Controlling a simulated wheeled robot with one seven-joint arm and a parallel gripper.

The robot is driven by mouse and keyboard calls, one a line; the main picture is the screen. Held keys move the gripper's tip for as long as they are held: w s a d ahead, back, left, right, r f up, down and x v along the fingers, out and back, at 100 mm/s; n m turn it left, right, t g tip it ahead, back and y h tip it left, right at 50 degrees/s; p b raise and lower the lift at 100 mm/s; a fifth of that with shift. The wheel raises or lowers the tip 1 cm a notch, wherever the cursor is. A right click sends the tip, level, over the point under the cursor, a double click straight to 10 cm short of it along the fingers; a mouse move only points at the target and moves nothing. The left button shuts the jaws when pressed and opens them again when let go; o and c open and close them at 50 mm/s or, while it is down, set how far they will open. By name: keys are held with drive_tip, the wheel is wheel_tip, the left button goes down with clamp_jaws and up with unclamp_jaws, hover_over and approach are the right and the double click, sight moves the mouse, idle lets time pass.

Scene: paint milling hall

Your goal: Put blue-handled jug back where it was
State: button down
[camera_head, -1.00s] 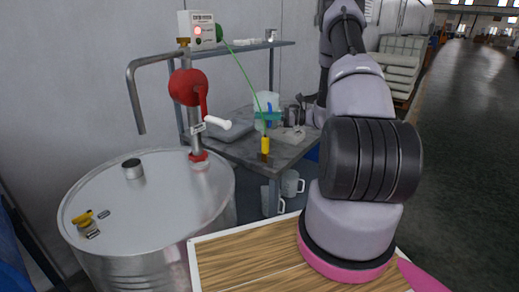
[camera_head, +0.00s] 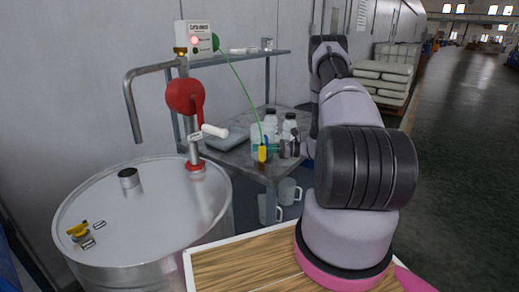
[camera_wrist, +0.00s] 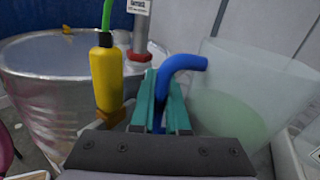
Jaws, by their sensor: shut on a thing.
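The jug (camera_head: 256,131) is translucent with a blue handle and stands out over the bench in the head view. In the wrist view the jug (camera_wrist: 240,100) is at the right, with pale green liquid low inside. My gripper (camera_wrist: 163,105) has teal fingers shut on the blue handle (camera_wrist: 182,65), whose upper end sticks out above them. In the head view my gripper (camera_head: 268,147) is partly hidden behind the yellow clamp. The jug's base is hidden, so I cannot tell whether it touches the bench.
The yellow clamp (camera_wrist: 107,75) on a green cable is close left of my fingers. Black-capped bottles (camera_head: 289,126) stand on the metal bench (camera_head: 240,157) near the jug. A steel drum (camera_head: 150,210) with a red pump (camera_head: 186,97) is left. White mugs (camera_head: 288,191) are below the bench top.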

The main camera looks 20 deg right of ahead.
drive_tip(key=shift+f, duration=0.1)
drive_tip(key=c, duration=0.9)
unclamp_jaws()
